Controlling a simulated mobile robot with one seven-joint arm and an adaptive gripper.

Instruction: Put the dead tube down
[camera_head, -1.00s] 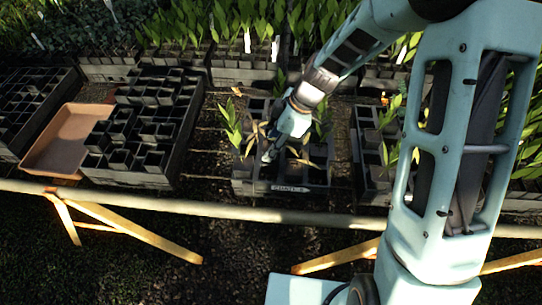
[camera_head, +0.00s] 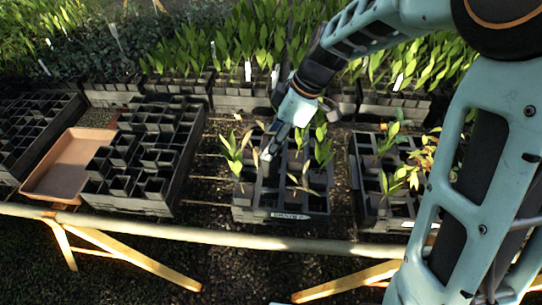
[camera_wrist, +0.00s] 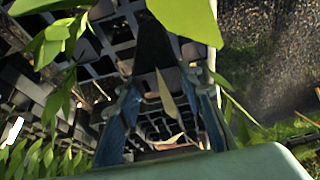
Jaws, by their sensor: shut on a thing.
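My gripper (camera_head: 270,150) is over the left part of a black tube tray (camera_head: 292,217) with a pale label on its front. In the wrist view my gripper (camera_wrist: 165,105) has its two blue fingers either side of a dark tube (camera_wrist: 152,48), which it grips. Thin brown, withered leaves (camera_wrist: 167,100) show between the fingers. Brown leaves (camera_head: 303,180) also show over the tray in the head view. Live green plants (camera_head: 236,152) stand in the tray close to the gripper, and more (camera_head: 322,148) stand to its right. The held tube's lower end cannot be made out.
An empty terracotta tray (camera_head: 45,180) lies at the left, beside a black crate of empty tubes (camera_head: 150,205). Another planted tray (camera_head: 385,218) stands at the right. Rows of green seedlings (camera_head: 240,50) fill the back. Bare slatted bench shows between the crates.

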